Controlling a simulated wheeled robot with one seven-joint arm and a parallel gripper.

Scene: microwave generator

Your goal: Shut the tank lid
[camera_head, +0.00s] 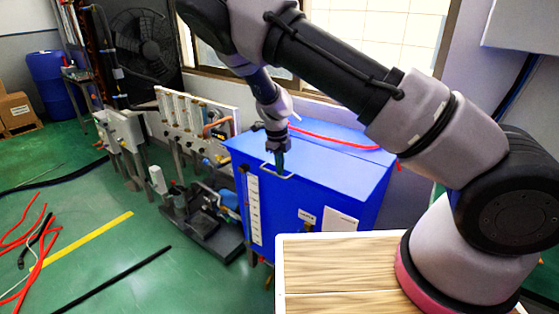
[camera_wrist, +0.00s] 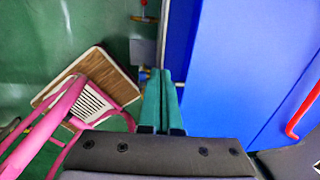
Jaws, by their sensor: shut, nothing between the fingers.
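The blue tank (camera_head: 285,215) stands in the middle of the head view, with a level strip and labels on its front. Its blue lid (camera_head: 335,160) lies about flat across the top; I cannot tell whether a small gap remains under it. A pale handle (camera_head: 290,177) is on the lid's front left edge. My gripper (camera_head: 280,164) points down at the handle, with its teal fingers shut and empty; whether they touch it is unclear. In the wrist view, the fingers (camera_wrist: 163,95) are together beside the edge of the blue lid surface (camera_wrist: 235,70).
A red hose (camera_head: 335,139) lies over the back of the tank top. My wooden-topped base is close in front of the tank. Pumps and pipework (camera_head: 215,215) stand left of it. A wall and window are behind. Cables lie on the green floor.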

